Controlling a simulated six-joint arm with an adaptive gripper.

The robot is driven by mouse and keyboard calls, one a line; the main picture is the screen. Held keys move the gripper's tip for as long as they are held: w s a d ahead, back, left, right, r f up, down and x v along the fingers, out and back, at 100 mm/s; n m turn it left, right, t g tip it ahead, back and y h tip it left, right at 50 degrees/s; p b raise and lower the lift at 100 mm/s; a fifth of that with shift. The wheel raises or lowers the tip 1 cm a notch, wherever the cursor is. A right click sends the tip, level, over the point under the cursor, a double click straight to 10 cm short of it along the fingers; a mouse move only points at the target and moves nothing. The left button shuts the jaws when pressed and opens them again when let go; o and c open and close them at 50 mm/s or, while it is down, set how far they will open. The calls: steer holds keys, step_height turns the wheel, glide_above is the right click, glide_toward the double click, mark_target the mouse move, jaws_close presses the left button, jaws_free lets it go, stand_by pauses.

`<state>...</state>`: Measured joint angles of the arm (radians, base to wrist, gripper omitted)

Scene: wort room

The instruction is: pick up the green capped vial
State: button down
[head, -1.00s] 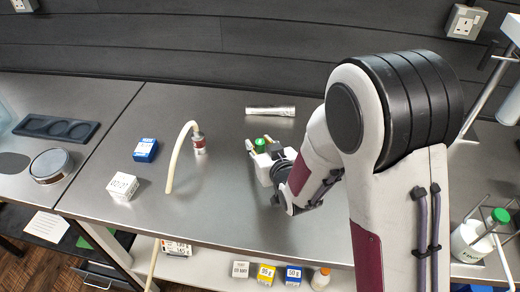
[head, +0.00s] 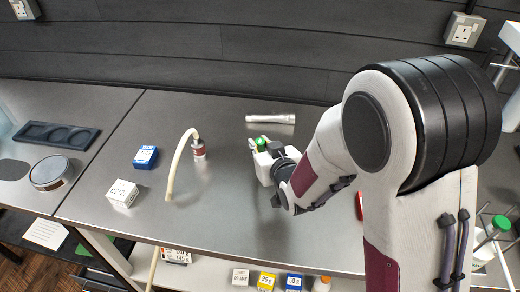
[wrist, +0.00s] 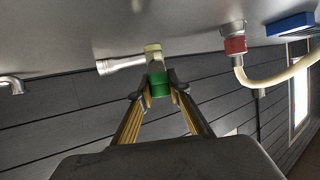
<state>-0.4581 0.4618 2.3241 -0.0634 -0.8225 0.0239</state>
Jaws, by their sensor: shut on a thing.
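The green capped vial (wrist: 158,84) is between my fingertips in the wrist view, with its green part toward my gripper and a pale yellowish end pointing away. In the head view its green cap (head: 262,142) shows at the tip of my gripper (head: 258,146), over the middle of the bench. My gripper (wrist: 157,88) is shut on the vial. The arm hides part of the area to the right. I cannot tell for sure how far the vial's lower end is from the bench.
A silver tube (head: 270,118) lies behind the vial. A red-and-silver fitting with a cream hose (head: 178,165) stands to the left, with a blue box (head: 145,157) and a white box (head: 122,193) beyond. A red object (head: 359,205) shows beside my arm. Bench front centre is clear.

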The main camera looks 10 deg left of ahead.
mark_target(260, 141)
steer(key=shift+r, duration=3.5)
